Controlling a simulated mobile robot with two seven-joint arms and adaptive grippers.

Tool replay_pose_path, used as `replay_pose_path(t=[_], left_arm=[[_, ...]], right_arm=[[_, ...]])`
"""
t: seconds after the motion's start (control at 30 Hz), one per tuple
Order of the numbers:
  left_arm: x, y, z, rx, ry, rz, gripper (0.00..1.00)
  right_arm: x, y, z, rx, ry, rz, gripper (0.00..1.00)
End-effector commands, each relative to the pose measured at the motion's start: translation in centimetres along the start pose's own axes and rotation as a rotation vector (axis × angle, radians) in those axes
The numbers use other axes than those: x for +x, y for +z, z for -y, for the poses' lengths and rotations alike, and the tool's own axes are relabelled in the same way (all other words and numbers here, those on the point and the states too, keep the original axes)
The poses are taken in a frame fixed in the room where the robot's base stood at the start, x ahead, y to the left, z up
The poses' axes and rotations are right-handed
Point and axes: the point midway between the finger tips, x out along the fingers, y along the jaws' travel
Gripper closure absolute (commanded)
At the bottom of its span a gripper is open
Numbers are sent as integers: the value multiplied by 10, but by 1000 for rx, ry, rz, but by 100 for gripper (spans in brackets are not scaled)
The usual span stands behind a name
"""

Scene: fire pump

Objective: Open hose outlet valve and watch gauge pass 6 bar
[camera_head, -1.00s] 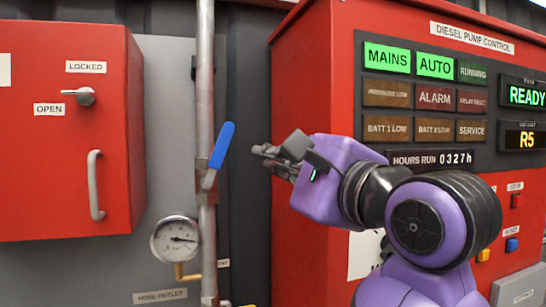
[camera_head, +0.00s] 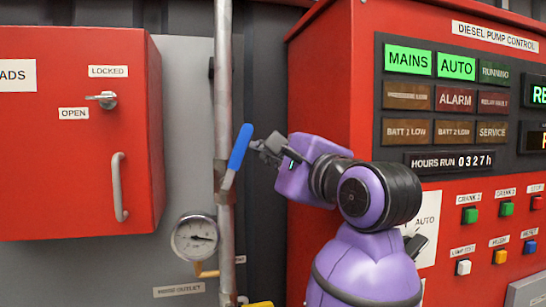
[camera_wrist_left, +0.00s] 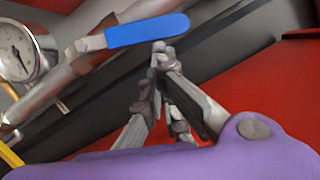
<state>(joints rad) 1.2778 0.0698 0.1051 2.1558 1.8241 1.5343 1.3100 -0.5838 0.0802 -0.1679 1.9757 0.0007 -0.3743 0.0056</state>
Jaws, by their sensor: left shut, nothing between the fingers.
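The blue valve lever (camera_head: 239,148) stands nearly upright on the grey vertical pipe (camera_head: 223,80), its top leaning slightly right. The round gauge (camera_head: 195,238), left of the pipe, has its needle pointing right; its figures are too small to read. The hose outlet label (camera_head: 180,289) is below it. My left gripper (camera_head: 258,147) is shut and empty, its tips just right of the lever; I cannot tell if they touch. In the left wrist view, the shut fingertips (camera_wrist_left: 163,50) are close beside the blue lever (camera_wrist_left: 147,30), and the gauge (camera_wrist_left: 16,50) is at the left edge.
A red cabinet (camera_head: 75,190) with a grey bar handle (camera_head: 119,188) stands left of the pipe. The red diesel pump control cabinet (camera_head: 325,80) rises close on the right, behind my arm. A yellow part (camera_head: 260,304) shows at the bottom edge.

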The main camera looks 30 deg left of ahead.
Motion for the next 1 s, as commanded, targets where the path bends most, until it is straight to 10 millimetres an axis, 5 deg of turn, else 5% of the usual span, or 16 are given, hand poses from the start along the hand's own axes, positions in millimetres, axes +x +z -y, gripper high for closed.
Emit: replay_pose_path(t=[0.4, 1.0], left_arm=[[7, 31, 16, -362, 90, -2, 100], [-2, 33, 16, -369, 93, 0, 100]], right_arm=[[1, 3, -3, 0, 5, 1, 68], [2, 2, -2, -1, 3, -1, 68]])
